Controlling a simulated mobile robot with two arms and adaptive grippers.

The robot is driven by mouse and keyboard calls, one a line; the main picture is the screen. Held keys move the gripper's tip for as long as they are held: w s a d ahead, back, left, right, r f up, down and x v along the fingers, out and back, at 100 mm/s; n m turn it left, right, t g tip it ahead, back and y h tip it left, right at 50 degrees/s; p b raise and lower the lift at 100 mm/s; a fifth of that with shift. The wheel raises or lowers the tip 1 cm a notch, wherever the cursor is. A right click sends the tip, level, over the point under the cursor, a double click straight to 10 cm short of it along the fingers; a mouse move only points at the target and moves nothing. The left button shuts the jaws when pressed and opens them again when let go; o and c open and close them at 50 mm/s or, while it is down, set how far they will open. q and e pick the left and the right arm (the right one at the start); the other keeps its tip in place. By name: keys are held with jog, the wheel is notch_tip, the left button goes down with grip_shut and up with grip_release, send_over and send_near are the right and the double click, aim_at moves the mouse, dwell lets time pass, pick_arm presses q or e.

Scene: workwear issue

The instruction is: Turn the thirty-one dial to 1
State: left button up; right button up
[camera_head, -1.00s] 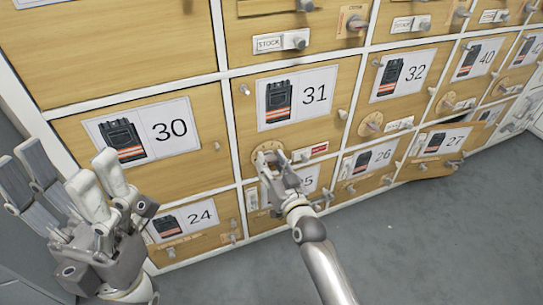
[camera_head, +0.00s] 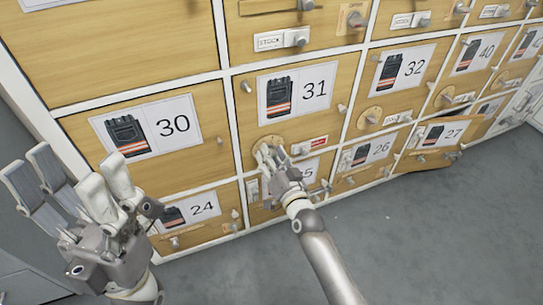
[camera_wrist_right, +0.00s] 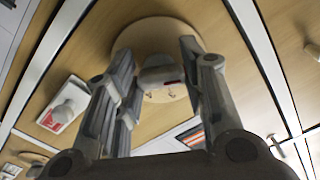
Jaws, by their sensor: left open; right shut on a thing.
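The door marked 31 (camera_head: 330,72) carries a picture of a dark vest and stands in the middle of the head view. Its dial is a pale knob on a round wooden disc, low on the door. In the right wrist view the knob (camera_wrist_right: 160,74) is between my right fingers, in front of the disc (camera_wrist_right: 150,32). My right gripper (camera_head: 270,156) is shut on this knob and hides most of it in the head view; the dial's setting cannot be read. My left gripper (camera_head: 75,178) is open and empty, in front of the doors marked 30 and 24.
A red label (camera_head: 318,142) is on door 31, right of the dial. Doors 30 (camera_head: 90,165), 32 (camera_head: 385,100) and 24 (camera_head: 215,228) surround it. Door 27 (camera_head: 425,162) looks slightly ajar. Grey floor (camera_head: 430,250) is clear at lower right.

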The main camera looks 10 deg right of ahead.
jog(key=o, duration=1)
jog(key=shift+s, duration=0.1)
jog(key=v, duration=1.1)
jog(key=shift+s+d, duration=0.2)
jog(key=shift+s, duration=0.2)
